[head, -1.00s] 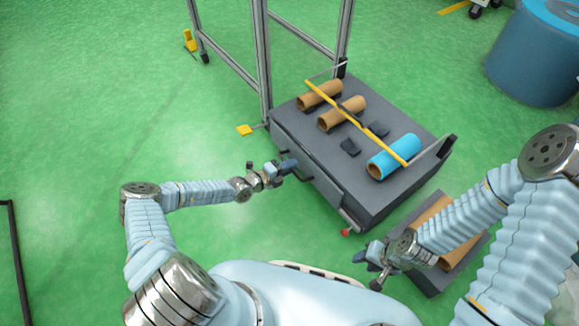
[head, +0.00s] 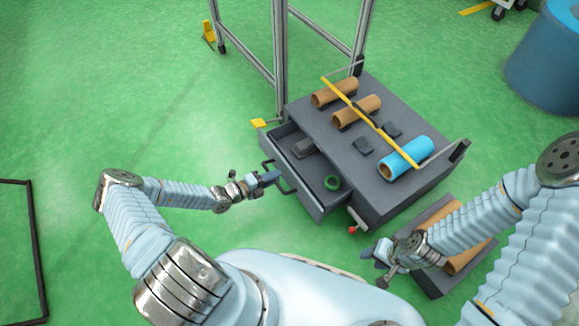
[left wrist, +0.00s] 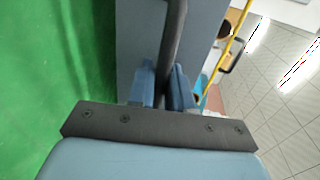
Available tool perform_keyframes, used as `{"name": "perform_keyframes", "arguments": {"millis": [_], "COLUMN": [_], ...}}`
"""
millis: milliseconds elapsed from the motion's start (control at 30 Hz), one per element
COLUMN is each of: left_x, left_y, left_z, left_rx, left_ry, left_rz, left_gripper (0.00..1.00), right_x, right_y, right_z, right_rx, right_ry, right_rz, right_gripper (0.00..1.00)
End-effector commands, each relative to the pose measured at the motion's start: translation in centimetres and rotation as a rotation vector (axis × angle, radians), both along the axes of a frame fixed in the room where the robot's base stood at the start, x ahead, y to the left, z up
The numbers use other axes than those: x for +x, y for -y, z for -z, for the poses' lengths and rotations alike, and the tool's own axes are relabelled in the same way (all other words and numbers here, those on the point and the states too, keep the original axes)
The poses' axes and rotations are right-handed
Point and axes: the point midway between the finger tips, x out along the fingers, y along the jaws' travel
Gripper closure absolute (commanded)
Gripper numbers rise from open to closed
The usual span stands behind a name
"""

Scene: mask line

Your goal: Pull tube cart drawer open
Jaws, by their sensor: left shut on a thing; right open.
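The grey tube cart (head: 345,165) stands right of the middle in the head view. My left gripper (head: 272,178) is at the drawer's dark handle (head: 284,186). In the left wrist view its blue fingers (left wrist: 166,88) are shut around the handle bar (left wrist: 174,40). My right gripper (head: 372,252) is open and empty, low and in front of the cart's near right corner.
On the cart top lie two brown tubes (head: 357,110) and a blue tube (head: 406,158) under a yellow bar (head: 370,122). A lower grey tray with a brown tube (head: 468,256) is beside my right arm. A metal frame (head: 281,60) stands behind.

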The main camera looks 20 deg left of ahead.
Motion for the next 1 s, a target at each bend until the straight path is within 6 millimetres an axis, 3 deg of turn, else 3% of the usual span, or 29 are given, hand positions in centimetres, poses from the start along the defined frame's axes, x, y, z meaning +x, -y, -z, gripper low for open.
{"name": "perform_keyframes", "arguments": {"millis": [200,500,700,1000], "left_x": [-4.6,-9.0,-10.4,-10.9], "left_y": [-3.6,-6.9,-8.0,-8.3], "left_z": [0.1,0.1,0.1,0.1], "left_rx": [0.002,0.0,0.0,-0.002], "left_ry": [-0.002,-0.001,-0.002,-0.001], "left_rz": [-0.001,0.001,0.002,0.002], "left_gripper": [1.0,1.0,1.0,1.0], "right_x": [0.0,0.0,0.0,0.0], "right_y": [0.0,0.0,0.0,0.0], "right_z": [-0.1,0.2,0.2,0.3], "right_rx": [-0.001,0.0,0.0,0.0], "right_ry": [0.001,0.0,0.0,-0.001], "right_rz": [0.0,0.0,0.0,0.0], "right_gripper": [0.57,0.57,0.57,0.57]}}
